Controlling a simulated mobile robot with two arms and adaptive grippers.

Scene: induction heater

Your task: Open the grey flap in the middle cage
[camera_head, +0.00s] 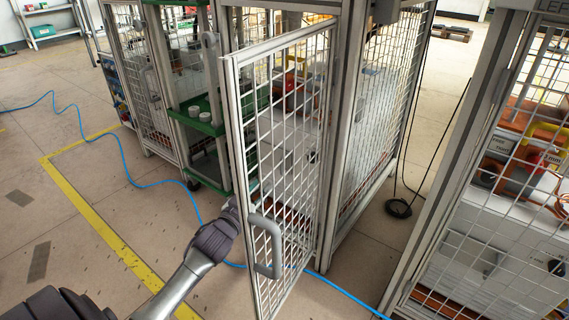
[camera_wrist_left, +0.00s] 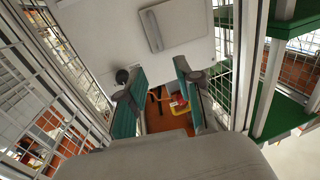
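In the left wrist view, a grey rectangular flap (camera_wrist_left: 176,25) lies flat against a white machine housing (camera_wrist_left: 112,30) inside the middle cage. The mesh door (camera_head: 283,160) of that cage stands swung open, with a grey bar handle (camera_head: 265,245). My left gripper (camera_head: 246,194) is at the door's left edge, its tips partly hidden behind the frame and mesh. In the wrist view, its two teal fingers (camera_wrist_left: 158,76) are apart with nothing between them, short of the flap. The flap cannot be made out in the head view. My right gripper is not in view.
A green shelf rack (camera_head: 200,118) with white cups stands left of the door. Another mesh cage (camera_head: 500,200) stands at right. A blue cable (camera_head: 150,184) runs across the floor. Red and yellow parts (camera_wrist_left: 179,103) show beyond my fingers. Open floor lies at left.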

